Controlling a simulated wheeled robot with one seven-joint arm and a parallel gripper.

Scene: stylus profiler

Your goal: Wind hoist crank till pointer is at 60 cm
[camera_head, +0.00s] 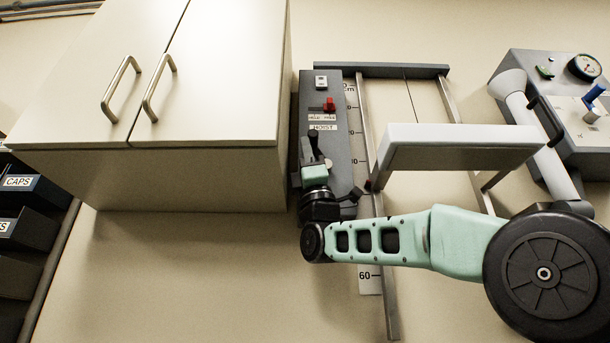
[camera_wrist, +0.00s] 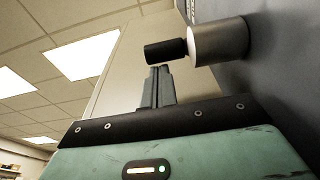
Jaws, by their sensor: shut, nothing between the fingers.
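The grey hoist panel (camera_head: 340,150) is labelled HOIST and has a red switch (camera_head: 329,104) above the label. A dark crank grip (camera_wrist: 165,50) projects from a silver cylinder (camera_wrist: 218,41) in the wrist view. My gripper (camera_wrist: 158,72) is shut and empty, its fingertips just below the grip; I cannot tell whether they touch. In the head view my gripper (camera_head: 314,140) is in front of the panel. A small dark-red pointer (camera_head: 368,185) sits beside the scale (camera_head: 352,120), below its 30 mark. The 60 mark (camera_head: 368,275) is lower down. My arm hides part of the scale.
A white-topped hoist platform (camera_head: 460,134) stands between metal rails (camera_head: 452,105), right of the panel. A cream cupboard (camera_head: 205,165) juts out close to the panel's left. A control box (camera_head: 520,65) with a gauge is at the upper right. Dark bins (camera_head: 30,195) are at the left.

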